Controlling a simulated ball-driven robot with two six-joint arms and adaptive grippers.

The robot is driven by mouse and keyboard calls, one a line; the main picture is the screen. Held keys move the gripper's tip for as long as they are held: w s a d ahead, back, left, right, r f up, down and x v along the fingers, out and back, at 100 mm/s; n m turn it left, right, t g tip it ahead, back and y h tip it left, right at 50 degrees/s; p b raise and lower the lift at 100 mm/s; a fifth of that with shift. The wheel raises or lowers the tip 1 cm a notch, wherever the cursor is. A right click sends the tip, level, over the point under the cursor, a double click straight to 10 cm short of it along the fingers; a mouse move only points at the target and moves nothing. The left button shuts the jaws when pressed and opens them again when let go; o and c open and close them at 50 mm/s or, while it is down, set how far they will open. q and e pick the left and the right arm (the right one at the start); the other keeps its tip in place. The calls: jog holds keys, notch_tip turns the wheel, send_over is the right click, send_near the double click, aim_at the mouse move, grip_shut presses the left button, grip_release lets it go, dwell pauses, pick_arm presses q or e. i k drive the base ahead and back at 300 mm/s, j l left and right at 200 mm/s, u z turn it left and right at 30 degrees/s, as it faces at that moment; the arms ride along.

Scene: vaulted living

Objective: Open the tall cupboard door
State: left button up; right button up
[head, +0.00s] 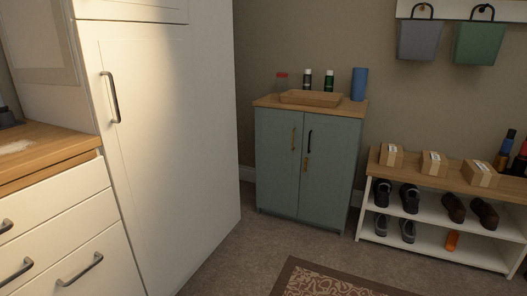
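The tall white cupboard door (150,130) fills the left of the head view. It looks shut. Its dark vertical bar handle (112,97) sits near the door's left edge, at upper height. A separate white panel (135,9) is above the door, cut off by the top of the frame. Neither of my grippers shows in this view.
A wooden counter (45,147) over white drawers (60,215) with bar handles stands at left. A low grey-green cabinet (275,165) carries a tray (311,98) and bottles. A shoe bench (452,167) is at right. Carpet and a patterned rug (330,283) lie in front.

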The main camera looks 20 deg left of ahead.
aim_at(139, 77)
jog(key=i+u, duration=0.45)
jog(key=i+l+u, duration=0.2)
jog(key=u, duration=0.25)
jog(key=i+l+u, duration=0.45)
jog(key=k+j, duration=0.05)
jog(key=j, duration=0.05)
